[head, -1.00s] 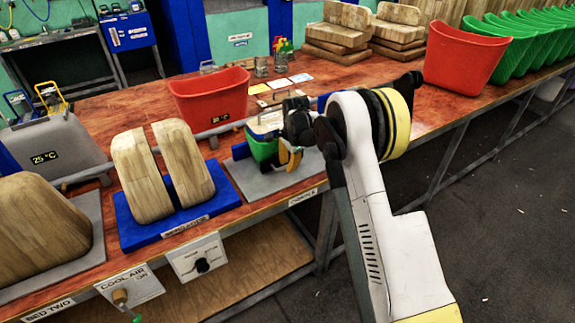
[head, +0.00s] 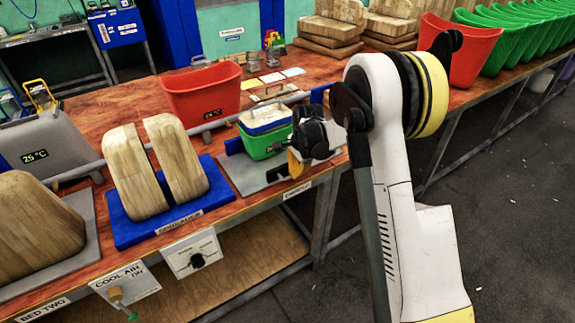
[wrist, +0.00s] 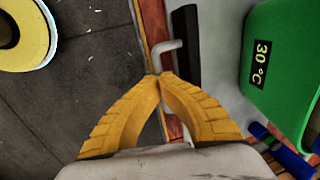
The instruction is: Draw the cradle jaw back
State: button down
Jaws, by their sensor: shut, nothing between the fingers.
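The cradle (head: 250,182) is a grey plate at the bench's front edge. A green box (head: 264,146) with a pale lid stands on it; the wrist view shows its 30 °C label and green wall (wrist: 285,55). A dark upright bar (wrist: 186,45) that looks like the cradle jaw stands apart from the box, with a bent grey handle (wrist: 166,47) beside it. My gripper (wrist: 160,76) is shut and empty, its yellow fingertips right at the handle's end; I cannot tell if they touch.
A blue stand with two wooden blocks (head: 155,170) is left of the cradle. A red bin (head: 200,95) stands behind. A second red bin (head: 455,55) is at the right. The floor (wrist: 75,90) beyond the bench edge is clear near my gripper.

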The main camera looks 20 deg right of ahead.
jog(key=shift+s+d+f, duration=0.1)
jog(key=shift+s+f, duration=0.05)
jog(key=shift+s, duration=0.1)
jog(key=c, duration=1.8)
grip_release()
jog(key=r, duration=0.4)
jog(key=s+r, duration=0.1)
jog(key=r, duration=0.3)
jog(key=s+r, duration=0.1)
jog(key=r, duration=0.2)
jog(key=shift+d+r, duration=0.35)
jog(key=shift+r, duration=0.05)
